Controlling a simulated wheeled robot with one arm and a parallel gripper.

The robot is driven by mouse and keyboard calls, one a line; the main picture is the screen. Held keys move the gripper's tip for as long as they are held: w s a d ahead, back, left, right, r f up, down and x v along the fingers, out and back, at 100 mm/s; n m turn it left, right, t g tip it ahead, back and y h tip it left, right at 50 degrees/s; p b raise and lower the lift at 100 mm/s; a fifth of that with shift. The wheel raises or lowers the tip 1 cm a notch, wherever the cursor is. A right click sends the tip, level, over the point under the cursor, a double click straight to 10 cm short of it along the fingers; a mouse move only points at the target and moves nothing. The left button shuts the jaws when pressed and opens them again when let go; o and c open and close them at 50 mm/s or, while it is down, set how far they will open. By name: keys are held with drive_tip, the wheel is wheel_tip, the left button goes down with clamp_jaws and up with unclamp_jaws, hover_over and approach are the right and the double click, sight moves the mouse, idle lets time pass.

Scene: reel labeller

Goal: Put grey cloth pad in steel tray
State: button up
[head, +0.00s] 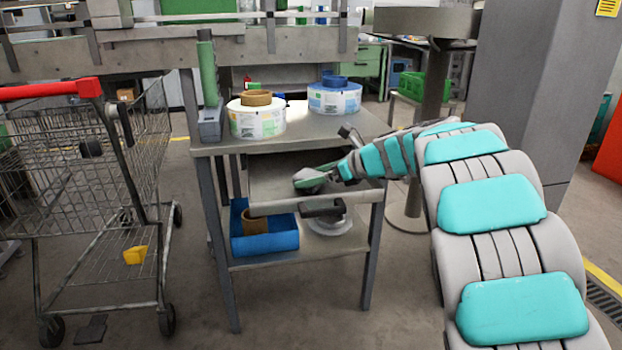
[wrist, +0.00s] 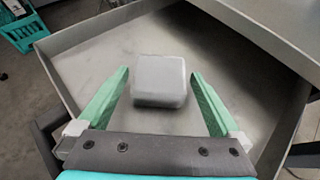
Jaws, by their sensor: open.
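The grey cloth pad (wrist: 159,80) is a small rounded block. In the wrist view it lies between my green fingers, over the floor of the steel tray (wrist: 75,55).
The table top (head: 300,128) overhangs the tray's back and holds two labelled reels (head: 256,117) (head: 334,97). A blue bin (head: 264,240) stands on the lower shelf. A dark handle (head: 322,207) is at the tray's front. A wire cart (head: 80,170) is at left, a grey pillar (head: 530,90) at right.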

drive_tip(key=v, duration=1)
drive_tip(key=shift+s+d+r, duration=0.1)
drive_tip(key=shift+d, duration=0.15)
idle(1.5)
